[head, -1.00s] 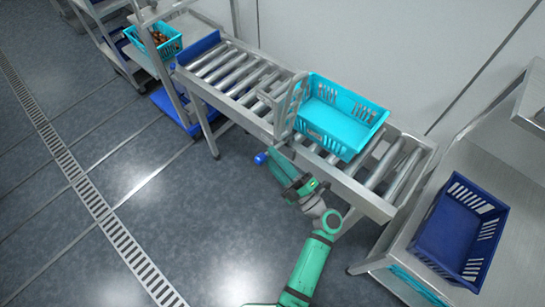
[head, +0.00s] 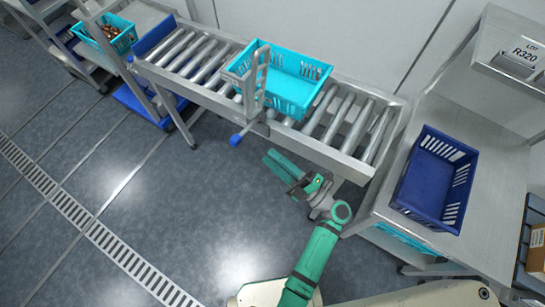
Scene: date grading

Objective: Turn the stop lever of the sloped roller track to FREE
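The stop lever (head: 245,131) is on the near side rail of the sloped roller track (head: 345,160). Its blue knob (head: 236,140) sticks out down and left, off the rail. Any FREE marking is too small to read. A grey stop frame (head: 249,92) stands upright at the track, in front of a turquoise crate (head: 300,106). The crate is on the rollers and reaches past both sides of the frame. My gripper (head: 274,163) is below and right of the knob, apart from it. Its green fingers lie close together; whether a gap is between them is unclear.
A blue crate (head: 405,190) is on the steel bench (head: 490,150) at right. A turquoise crate of dates (head: 125,42) is beyond the track's left end. Open floor (head: 150,200) lies left of my arm.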

